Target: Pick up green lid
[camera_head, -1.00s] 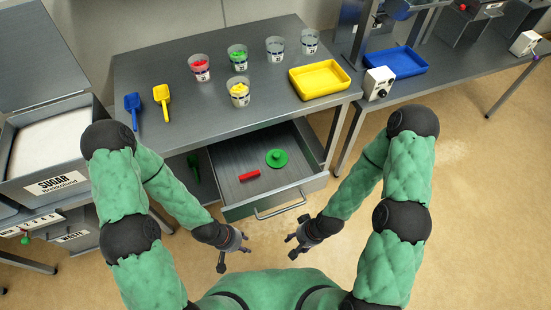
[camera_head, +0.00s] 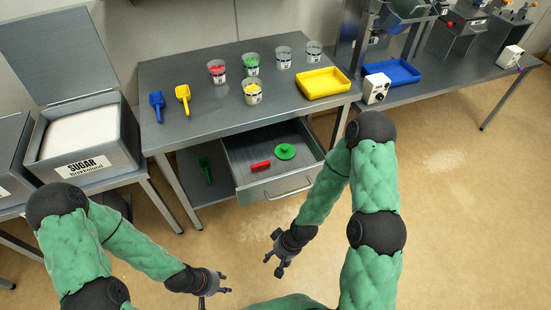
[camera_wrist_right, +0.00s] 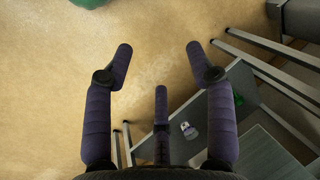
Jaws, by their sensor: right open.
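The green lid (camera_head: 285,151) is a round disc with a small knob. It lies in the open drawer (camera_head: 243,187) under the table, right of a red object (camera_head: 260,166). My right gripper (camera_head: 273,264) is open and empty, in front of the drawer and below it in the head view. Its spread fingers show in the right wrist view (camera_wrist_right: 158,62) over bare floor; the lid is not seen there. My left gripper (camera_head: 213,289) is at the lower left, away from the drawer. I cannot tell how far its fingers are apart.
The steel table (camera_head: 200,125) above the drawer holds several cups, two scoops and a yellow tray (camera_head: 322,83). A sugar bin (camera_head: 85,145) stands at the left. A green scoop (camera_head: 206,169) is on the lower shelf. The floor (camera_head: 440,210) at the right is clear.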

